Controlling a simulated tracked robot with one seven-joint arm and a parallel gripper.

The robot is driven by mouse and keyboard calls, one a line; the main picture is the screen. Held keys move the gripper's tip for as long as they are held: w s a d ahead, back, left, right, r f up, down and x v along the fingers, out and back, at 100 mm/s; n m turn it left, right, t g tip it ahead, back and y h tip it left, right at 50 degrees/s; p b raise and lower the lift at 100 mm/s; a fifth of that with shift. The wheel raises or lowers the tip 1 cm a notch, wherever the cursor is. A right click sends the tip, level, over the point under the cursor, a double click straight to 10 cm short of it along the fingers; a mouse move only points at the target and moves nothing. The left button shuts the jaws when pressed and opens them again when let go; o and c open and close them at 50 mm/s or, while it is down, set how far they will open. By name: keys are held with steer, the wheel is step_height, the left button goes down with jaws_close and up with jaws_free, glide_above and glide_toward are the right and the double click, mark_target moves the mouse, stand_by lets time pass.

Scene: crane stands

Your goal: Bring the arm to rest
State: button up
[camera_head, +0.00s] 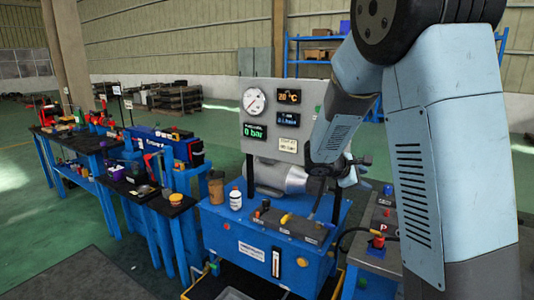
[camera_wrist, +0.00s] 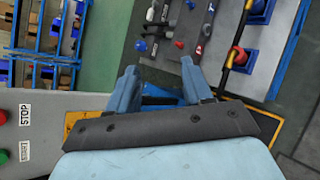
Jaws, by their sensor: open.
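My gripper (camera_wrist: 158,78) shows in the wrist view with its two blue-grey fingers apart and nothing visible between them. In the head view my arm comes down from the upper right, bends, and its end hangs in front of the gauge panel (camera_head: 272,147), above the right part of the blue unit (camera_head: 275,245). A grey motor (camera_head: 285,177) lies just left of and behind my arm's end. The fingertips are small and dark in the head view, so whether they touch anything there cannot be told.
Blue benches with tools (camera_head: 105,145) stand at the left. A white bottle (camera_head: 235,198) stands on the blue unit. In the wrist view a grey panel with STOP and START buttons (camera_wrist: 45,135) is at left, and a grey plate with knobs (camera_wrist: 175,32) lies beyond the fingers.

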steer(key=s+d+r+m+g+y, duration=0.1)
steer(key=s+r+m+y, duration=0.25)
steer(key=s, duration=0.55)
steer(key=s+d+r+m+g+y, duration=0.1)
steer(key=s+r+m+y, duration=0.1)
steer(key=s+m, duration=0.45)
steer(key=s+a+r+m+t+y, duration=0.1)
steer(key=s+a, duration=0.3)
steer(key=s, duration=0.4)
steer(key=s+a+r+m+t+y, duration=0.1)
steer(key=s+a+r+m+y, duration=0.2)
steer(key=s, duration=0.5)
steer(key=shift+s+a+r+y, duration=0.25)
steer(key=shift+a+r+y, duration=0.25)
steer(key=shift+a+y, duration=0.25)
stand_by(1.3)
